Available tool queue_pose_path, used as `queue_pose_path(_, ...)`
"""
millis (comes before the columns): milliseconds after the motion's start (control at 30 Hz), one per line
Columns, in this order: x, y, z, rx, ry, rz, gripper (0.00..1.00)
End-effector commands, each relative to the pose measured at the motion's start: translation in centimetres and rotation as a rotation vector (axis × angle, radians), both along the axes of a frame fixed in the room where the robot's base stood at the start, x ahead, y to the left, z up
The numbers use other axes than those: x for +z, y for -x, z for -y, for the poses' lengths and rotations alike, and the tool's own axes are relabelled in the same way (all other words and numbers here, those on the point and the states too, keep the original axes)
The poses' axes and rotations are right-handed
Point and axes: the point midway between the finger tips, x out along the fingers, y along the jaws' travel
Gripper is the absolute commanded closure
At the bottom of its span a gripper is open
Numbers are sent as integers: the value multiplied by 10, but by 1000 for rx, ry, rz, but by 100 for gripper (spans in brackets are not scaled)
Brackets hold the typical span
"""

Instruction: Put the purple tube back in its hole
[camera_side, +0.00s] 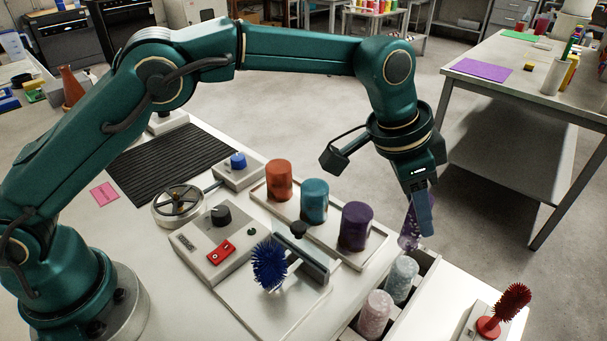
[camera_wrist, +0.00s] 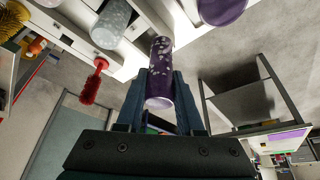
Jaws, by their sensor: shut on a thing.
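The purple tube (camera_wrist: 160,58), with pale speckles, sits between the two fingers of my gripper (camera_wrist: 158,90) in the wrist view. My gripper is shut on it. In the side view my gripper (camera_side: 420,212) points down, and the tube (camera_side: 407,236) is partly hidden behind a finger. It hangs slightly tilted at the far end of a white slotted holder (camera_side: 431,262). Whether its lower end is over a hole or inside one, I cannot tell. A grey-blue speckled tube (camera_side: 402,277) and a pinkish speckled tube (camera_side: 376,312) stand in the holder.
A tray (camera_side: 343,258) left of the holder carries orange (camera_side: 279,180), teal (camera_side: 314,200) and dark purple (camera_side: 356,226) lidded jars. A blue brush (camera_side: 269,267) and a control box (camera_side: 217,240) stand nearby. A red brush (camera_side: 510,305) stands right of the holder.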

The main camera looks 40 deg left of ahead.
Motion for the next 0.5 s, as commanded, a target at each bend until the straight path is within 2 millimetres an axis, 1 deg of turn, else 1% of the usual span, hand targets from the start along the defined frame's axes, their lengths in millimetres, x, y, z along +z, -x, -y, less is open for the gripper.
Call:
queue_pose_path(33, -5, 1, 9, -4, 0, 0, 100)
queue_pose_path(200, -13, 3, 22, -1, 0, 1, 100)
queue_pose_path(267, -16, 3, 23, 0, 0, 0, 100)
queue_pose_path(333, -23, 3, 23, 1, -1, -3, 100)
queue_pose_path(500, -46, 4, 23, 1, 0, -4, 100)
